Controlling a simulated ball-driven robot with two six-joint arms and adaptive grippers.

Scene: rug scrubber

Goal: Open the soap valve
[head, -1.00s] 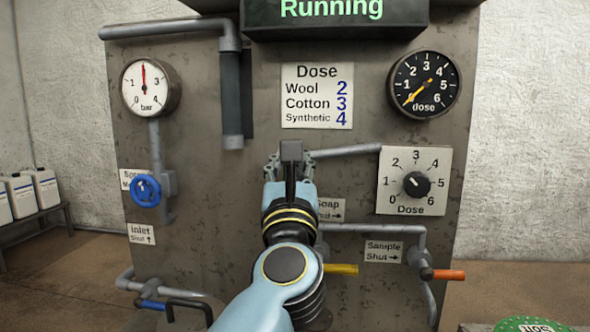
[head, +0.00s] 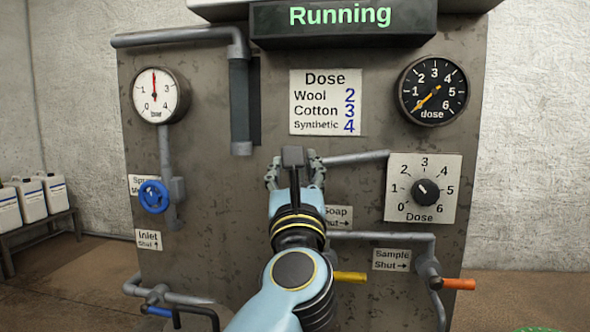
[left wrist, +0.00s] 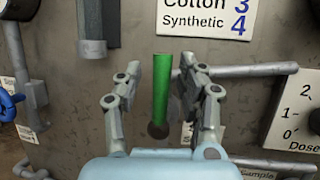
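A green lever handle (left wrist: 161,88) points up from a dark pivot in the left wrist view. My left gripper (left wrist: 164,82) is open, with one finger on each side of the handle; a gap shows on the left, and contact on the right is unclear. In the head view my left gripper (head: 295,168) hides the handle. The soap sign (head: 337,217), reading "Soap" and "Shut" with a right arrow, is partly covered by my left arm. A yellow lever (head: 350,277) sticks out to the right lower down, its base hidden. My right gripper is not in view.
The dose knob (head: 426,192) and an orange lever (head: 459,283) are on the right. A blue wheel (head: 153,197) and a blue lever (head: 157,310) are on the left. A grey pipe (head: 357,158) runs beside my left gripper. The display (head: 341,20) reads "Running".

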